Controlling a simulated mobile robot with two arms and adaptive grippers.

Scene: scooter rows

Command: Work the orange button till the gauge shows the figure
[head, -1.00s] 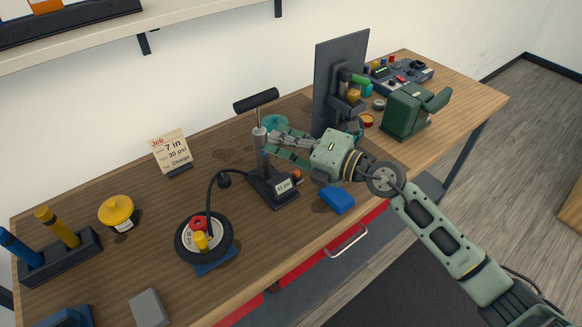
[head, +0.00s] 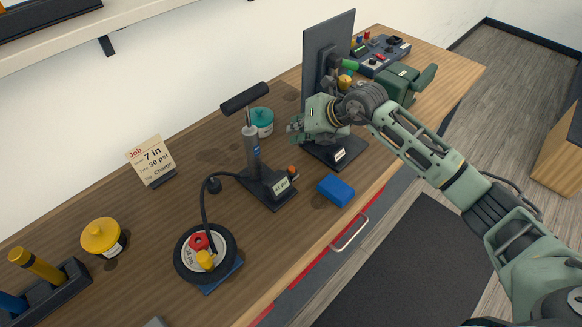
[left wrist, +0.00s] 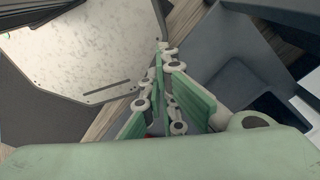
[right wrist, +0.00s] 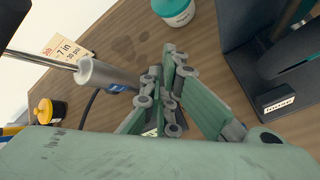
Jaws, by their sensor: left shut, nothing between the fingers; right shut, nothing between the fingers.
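The orange button (head: 293,170) is a small knob on the dark base of the upright pump (head: 251,150). The gauge (head: 281,186) is a small pale display on that base; its figure is in psi but too small to read surely. The job card (head: 151,159) reads 7 in and 30 psi. My right gripper (head: 296,127) is shut and empty, right of the pump post and behind the button, apart from both. It also shows in the right wrist view (right wrist: 170,62). My left gripper (left wrist: 164,55) is shut and empty, outside the head view.
A hose runs from the pump to the small wheel (head: 229,258). A teal jar (head: 262,122) stands behind the pump, a blue block (head: 336,190) in front. A dark upright panel (head: 322,60) stands close to my right gripper. A yellow jar (head: 103,237) is at left.

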